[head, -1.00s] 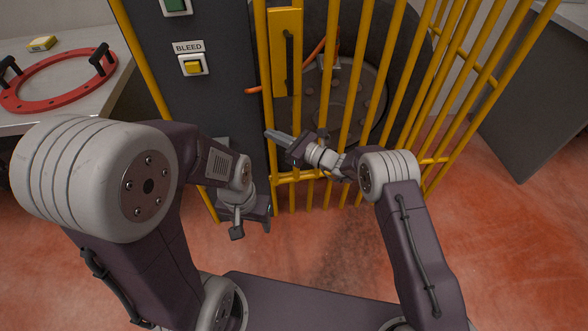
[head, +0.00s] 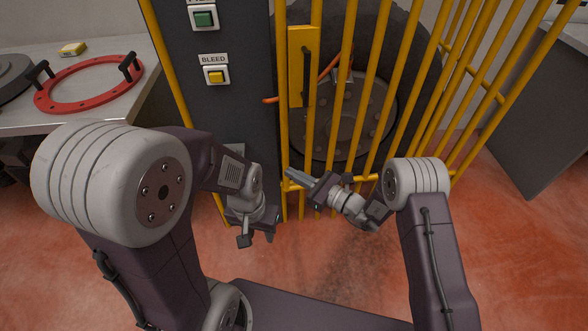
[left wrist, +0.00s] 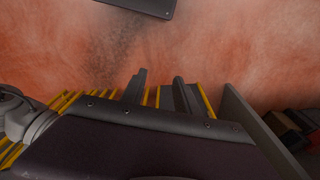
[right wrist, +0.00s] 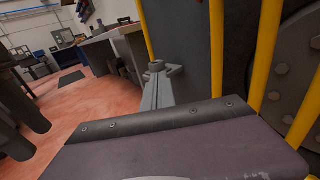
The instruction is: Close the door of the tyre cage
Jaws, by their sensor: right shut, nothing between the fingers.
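The yellow barred tyre cage (head: 372,100) stands in front of me, with a dark wheel (head: 340,120) behind its bars. A yellow plate with a dark upright handle (head: 303,66) is on the barred front, beside the grey control column. The barred front sits close along the column; I cannot tell whether it is fully closed. My right gripper (head: 289,173) is shut and empty, below the handle plate and in front of the lower bars. Its fingers also show together in the right wrist view (right wrist: 156,75). My left gripper (head: 257,232) hangs low before the column, its fingers apart in the left wrist view (left wrist: 160,92).
The grey column (head: 225,120) carries a green button and a yellow BLEED button. A bench (head: 100,110) with a red ring stands at the left. A grey cabinet (head: 535,120) stands at the right. Red floor is clear between me and the cage.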

